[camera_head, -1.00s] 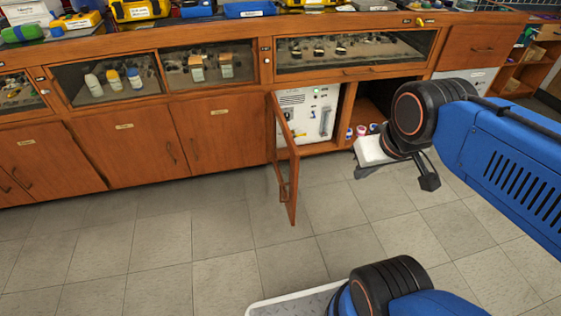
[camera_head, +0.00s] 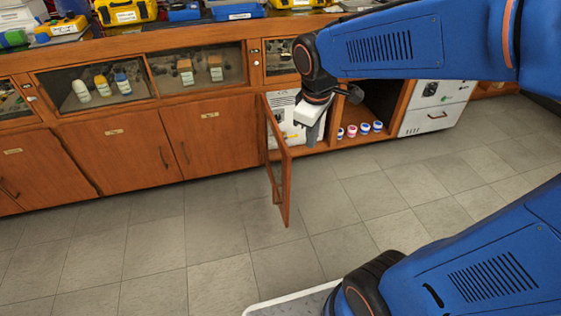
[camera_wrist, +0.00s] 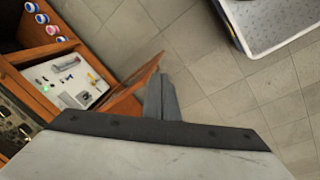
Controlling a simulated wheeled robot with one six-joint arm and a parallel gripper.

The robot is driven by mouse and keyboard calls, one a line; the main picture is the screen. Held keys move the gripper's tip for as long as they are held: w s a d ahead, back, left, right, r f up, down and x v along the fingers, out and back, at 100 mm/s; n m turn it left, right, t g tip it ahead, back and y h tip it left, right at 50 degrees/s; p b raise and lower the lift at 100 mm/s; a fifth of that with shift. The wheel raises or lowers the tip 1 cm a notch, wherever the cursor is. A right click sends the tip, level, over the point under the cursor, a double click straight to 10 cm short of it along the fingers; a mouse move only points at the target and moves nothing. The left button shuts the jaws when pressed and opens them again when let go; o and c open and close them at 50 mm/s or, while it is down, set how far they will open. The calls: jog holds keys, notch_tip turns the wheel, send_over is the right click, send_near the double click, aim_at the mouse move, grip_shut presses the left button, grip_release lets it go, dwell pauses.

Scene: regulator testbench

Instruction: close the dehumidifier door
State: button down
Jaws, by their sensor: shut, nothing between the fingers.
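The wooden dehumidifier door (camera_head: 286,180) stands swung open, jutting out from the cabinet toward the floor. The white dehumidifier unit (camera_head: 283,104) sits in the compartment behind it, partly hidden by the door and my wrist. In the wrist view the unit's panel (camera_wrist: 62,80) shows a green light, and the door (camera_wrist: 122,103) slants out beside it. My gripper (camera_head: 312,136) is shut and empty, to the right of the door in the head view. In the wrist view the closed fingers (camera_wrist: 164,92) lie close by the door's outer end; contact cannot be told.
Several small jars (camera_head: 364,128) stand in the open compartment to the right. A white drawer unit (camera_head: 436,108) is further right. Closed wooden cabinet doors (camera_head: 120,152) line the left. The tiled floor (camera_head: 165,230) in front is clear.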

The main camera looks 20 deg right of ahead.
jog(key=w+a+f+n+g+h, duration=0.2)
jog(key=w+a+f+n, duration=0.8)
jog(key=w, duration=0.4)
jog(key=d+x, duration=0.2)
jog(key=x, duration=1)
jog(key=shift+r+m, duration=0.25)
jog(key=shift+m, duration=0.05)
jog(key=shift+s+d, duration=0.1)
jog(key=shift+d, duration=0.2)
